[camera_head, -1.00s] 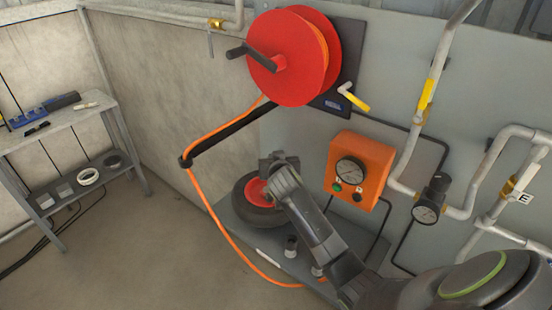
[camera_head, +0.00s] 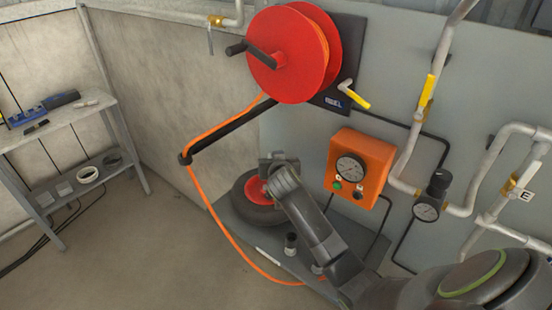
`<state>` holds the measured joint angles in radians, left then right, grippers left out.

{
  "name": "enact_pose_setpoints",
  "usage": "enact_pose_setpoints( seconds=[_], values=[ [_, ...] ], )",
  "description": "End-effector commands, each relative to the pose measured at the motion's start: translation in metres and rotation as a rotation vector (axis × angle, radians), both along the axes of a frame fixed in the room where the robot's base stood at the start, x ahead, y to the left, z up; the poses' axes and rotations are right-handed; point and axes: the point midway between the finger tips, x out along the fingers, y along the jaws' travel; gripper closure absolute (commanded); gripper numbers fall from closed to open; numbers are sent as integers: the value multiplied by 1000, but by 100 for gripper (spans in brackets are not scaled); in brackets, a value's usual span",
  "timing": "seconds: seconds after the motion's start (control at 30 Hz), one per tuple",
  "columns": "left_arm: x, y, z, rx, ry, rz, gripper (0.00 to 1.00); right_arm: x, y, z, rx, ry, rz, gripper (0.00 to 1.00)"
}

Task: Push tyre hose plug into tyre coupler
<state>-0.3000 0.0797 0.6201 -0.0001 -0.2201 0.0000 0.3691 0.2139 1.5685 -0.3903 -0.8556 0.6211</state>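The orange hose (camera_head: 229,242) runs from the red reel (camera_head: 285,55) over a black guide arm, hangs in a loop and ends at the low grey bench, partly behind my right arm. Its plug is too small or hidden to make out. A black tyre with a red hub (camera_head: 251,205) lies on the bench. My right gripper (camera_head: 268,166) is at the tyre's upper right edge; its fingers are too dark and small to tell open from shut. The tyre coupler cannot be made out. My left gripper is not in view.
An orange gauge box (camera_head: 358,172) is on the wall just right of my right arm, with pipes and a regulator (camera_head: 432,197) farther right. A small dark fitting (camera_head: 291,244) stands on the bench (camera_head: 262,238). A shelf (camera_head: 65,130) stands at left. The floor between is clear.

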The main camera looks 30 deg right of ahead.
Motion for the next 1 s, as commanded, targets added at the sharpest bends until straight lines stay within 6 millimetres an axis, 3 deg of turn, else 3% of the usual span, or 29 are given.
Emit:
enact_pose_setpoints(
  seconds=[0.47,0.5,0.67,1.0],
  values=[
    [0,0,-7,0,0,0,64,0,0,-10,0,0,0,100],
    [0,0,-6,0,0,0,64,0,0,-10,0,0,0,75],
    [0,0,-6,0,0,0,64,0,0,-9,0,0,0,54],
    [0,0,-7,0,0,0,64,-2,1,-9,0,1,0,54]
  ],
)
